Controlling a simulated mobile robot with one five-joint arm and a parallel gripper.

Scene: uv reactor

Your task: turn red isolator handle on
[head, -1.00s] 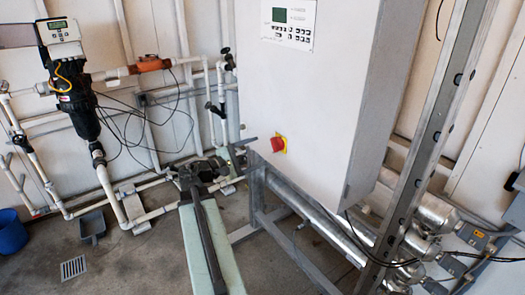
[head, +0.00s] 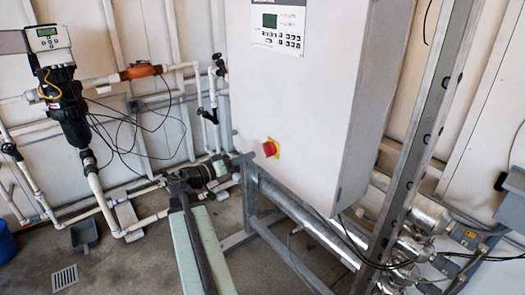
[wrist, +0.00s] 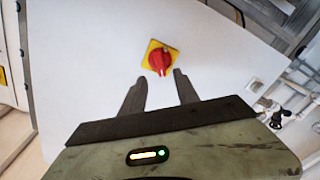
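The red isolator handle (head: 270,148) sits on a yellow plate low on the front of a white cabinet (head: 290,95). In the wrist view the red handle (wrist: 159,60) lies just beyond my fingertips, near the middle between them. My gripper (wrist: 160,77) is open, its two dark fingers apart with nothing between them. In the head view my gripper (head: 246,157) is seen from the side, just left of the handle and close to the cabinet front. I cannot tell from these views whether a fingertip touches the handle.
A control panel (head: 278,28) is higher on the cabinet. A grey metal frame (head: 252,195) and silver pipes (head: 320,228) are below it. White pipes and a black filter unit (head: 68,115) line the left wall. A dustpan (head: 84,236) lies on the floor.

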